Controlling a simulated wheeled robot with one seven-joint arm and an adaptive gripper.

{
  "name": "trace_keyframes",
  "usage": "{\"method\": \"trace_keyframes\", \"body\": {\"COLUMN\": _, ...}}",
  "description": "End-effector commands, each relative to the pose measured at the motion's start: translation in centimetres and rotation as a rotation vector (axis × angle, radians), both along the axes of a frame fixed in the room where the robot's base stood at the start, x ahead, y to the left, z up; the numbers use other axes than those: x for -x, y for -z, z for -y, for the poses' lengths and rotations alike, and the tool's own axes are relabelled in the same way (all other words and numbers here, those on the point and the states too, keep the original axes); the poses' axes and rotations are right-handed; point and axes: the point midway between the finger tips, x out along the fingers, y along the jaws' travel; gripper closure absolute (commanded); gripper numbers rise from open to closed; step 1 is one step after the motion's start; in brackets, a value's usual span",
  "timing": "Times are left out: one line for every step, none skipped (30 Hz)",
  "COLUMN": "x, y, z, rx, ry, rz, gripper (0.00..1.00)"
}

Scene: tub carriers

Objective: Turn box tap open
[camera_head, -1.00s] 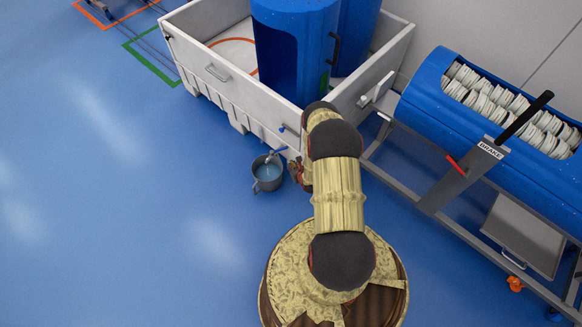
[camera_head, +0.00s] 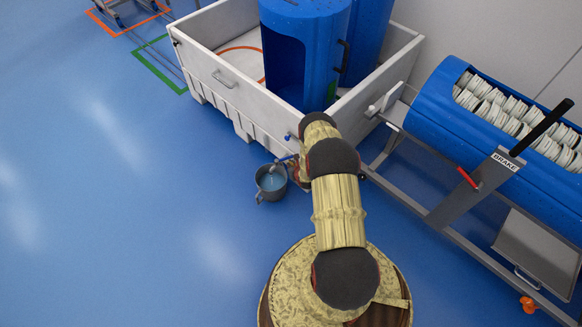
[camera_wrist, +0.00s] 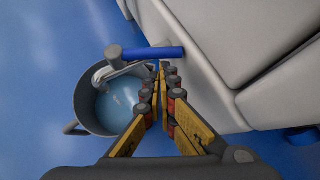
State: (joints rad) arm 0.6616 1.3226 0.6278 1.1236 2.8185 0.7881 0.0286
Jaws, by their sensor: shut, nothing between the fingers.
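The tap shows in the wrist view as a grey body (camera_wrist: 114,53) with a bent metal spout and a blue lever handle (camera_wrist: 155,53) pointing right toward the box wall. The box (camera_head: 247,98) is a large light grey tub; the tap sits low at its near corner. A grey pail (camera_head: 271,183) with bluish liquid stands under the spout and also shows in the wrist view (camera_wrist: 84,112). My gripper (camera_wrist: 161,68) is shut and empty, its fingertips just below the blue handle in the picture; whether they touch it I cannot tell. My arm hides most of it in the head view.
Blue drums (camera_head: 300,50) stand inside the box. At right is a blue cradle (camera_head: 440,110) of white discs on a metal frame, with a black lever marked BRAKE (camera_head: 540,128) and a red handle.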

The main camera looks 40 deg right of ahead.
Motion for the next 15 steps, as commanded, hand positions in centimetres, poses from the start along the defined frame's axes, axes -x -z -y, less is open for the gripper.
{"method": "trace_keyframes", "body": {"x": -0.01, "y": -0.01, "z": 0.0, "rx": 0.0, "ry": 0.0, "rz": 0.0, "gripper": 1.0}}
{"method": "trace_keyframes", "body": {"x": -0.01, "y": -0.02, "z": 0.01, "rx": 0.0, "ry": -0.001, "rz": 0.0, "gripper": 1.0}}
{"method": "trace_keyframes", "body": {"x": -0.03, "y": -0.01, "z": 0.05, "rx": 0.0, "ry": -0.005, "rz": 0.001, "gripper": 1.0}}
{"method": "trace_keyframes", "body": {"x": -0.06, "y": -0.03, "z": 0.09, "rx": 0.0, "ry": -0.01, "rz": 0.001, "gripper": 1.0}}
{"method": "trace_keyframes", "body": {"x": -0.12, "y": -0.02, "z": 0.13, "rx": -0.001, "ry": -0.019, "rz": 0.002, "gripper": 1.0}}
{"method": "trace_keyframes", "body": {"x": -0.21, "y": -0.05, "z": 0.21, "rx": -0.001, "ry": -0.031, "rz": 0.004, "gripper": 1.0}}
{"method": "trace_keyframes", "body": {"x": -0.3, "y": -0.06, "z": 0.26, "rx": -0.001, "ry": -0.046, "rz": 0.005, "gripper": 1.0}}
{"method": "trace_keyframes", "body": {"x": -0.4, "y": -0.09, "z": 0.33, "rx": -0.001, "ry": -0.063, "rz": 0.006, "gripper": 1.0}}
{"method": "trace_keyframes", "body": {"x": -0.49, "y": -0.12, "z": 0.47, "rx": -0.001, "ry": -0.085, "rz": 0.007, "gripper": 1.0}}
{"method": "trace_keyframes", "body": {"x": -0.54, "y": -0.14, "z": 0.54, "rx": -0.001, "ry": -0.103, "rz": 0.007, "gripper": 1.0}}
{"method": "trace_keyframes", "body": {"x": -0.59, "y": -0.13, "z": 0.56, "rx": -0.002, "ry": -0.121, "rz": 0.007, "gripper": 1.0}}
{"method": "trace_keyframes", "body": {"x": -0.61, "y": -0.11, "z": 0.62, "rx": -0.001, "ry": -0.144, "rz": 0.007, "gripper": 1.0}}
{"method": "trace_keyframes", "body": {"x": -0.61, "y": -0.09, "z": 0.68, "rx": -0.001, "ry": -0.161, "rz": 0.006, "gripper": 1.0}}
{"method": "trace_keyframes", "body": {"x": -0.61, "y": -0.08, "z": 0.74, "rx": 0.0, "ry": -0.176, "rz": 0.006, "gripper": 1.0}}
{"method": "trace_keyframes", "body": {"x": -0.63, "y": -0.07, "z": 0.8, "rx": 0.0, "ry": -0.195, "rz": 0.004, "gripper": 1.0}}
